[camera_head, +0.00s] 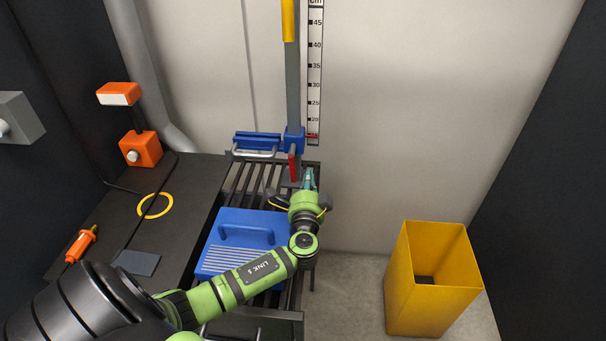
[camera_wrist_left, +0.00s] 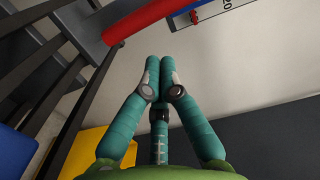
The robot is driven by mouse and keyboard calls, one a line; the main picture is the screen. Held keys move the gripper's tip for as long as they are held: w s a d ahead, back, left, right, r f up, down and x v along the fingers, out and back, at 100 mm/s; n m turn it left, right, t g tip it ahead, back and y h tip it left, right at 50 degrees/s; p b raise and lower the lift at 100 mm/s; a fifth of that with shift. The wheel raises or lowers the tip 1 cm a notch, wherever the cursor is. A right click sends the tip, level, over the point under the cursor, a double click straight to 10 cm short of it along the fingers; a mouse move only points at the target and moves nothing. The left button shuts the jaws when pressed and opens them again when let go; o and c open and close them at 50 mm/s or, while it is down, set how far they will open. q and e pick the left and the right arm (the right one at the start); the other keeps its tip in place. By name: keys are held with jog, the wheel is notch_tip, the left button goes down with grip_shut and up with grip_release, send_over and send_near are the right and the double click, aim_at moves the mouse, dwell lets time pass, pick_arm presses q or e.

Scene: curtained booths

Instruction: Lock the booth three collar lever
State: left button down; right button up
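The red collar lever (camera_head: 292,166) hangs down from the blue collar (camera_head: 294,140) on the grey upright post. In the left wrist view the red lever (camera_wrist_left: 128,22) crosses the top, with a blue part (camera_wrist_left: 185,5) beside it. My left gripper (camera_head: 310,174) is just right of the lever's lower end, pointing up and away. In the left wrist view its teal fingers (camera_wrist_left: 163,62) are together at the tips with nothing between them. The fingertips lie just below the lever in that view; I cannot tell whether they touch. My right gripper is out of view.
A slatted rack (camera_head: 250,183) holds a blue box with a handle (camera_head: 240,238). A black bench (camera_head: 185,185) with an orange lamp (camera_head: 140,148) stands at left. A yellow bin (camera_head: 430,285) stands on the floor at right. A height scale (camera_head: 314,75) is behind the post.

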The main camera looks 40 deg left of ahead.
pick_arm(q)
jog(key=shift+s+a, duration=0.35)
jog(key=shift+a, duration=0.4)
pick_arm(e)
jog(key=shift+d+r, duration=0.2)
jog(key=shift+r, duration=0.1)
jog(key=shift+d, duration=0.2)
pick_arm(q)
jog(key=shift+s+a+f+m, duration=0.15)
jog(key=shift+s+a+m, duration=0.15)
jog(key=shift+a+m, duration=0.25)
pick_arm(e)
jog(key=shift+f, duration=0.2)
pick_arm(q)
jog(key=shift+s+d, duration=0.1)
jog(key=shift+s+d, duration=0.15)
jog(key=shift+s, duration=0.05)
jog(key=v, duration=1.1)
jog(key=shift+s+d, duration=0.15)
jog(key=shift+d, duration=0.05)
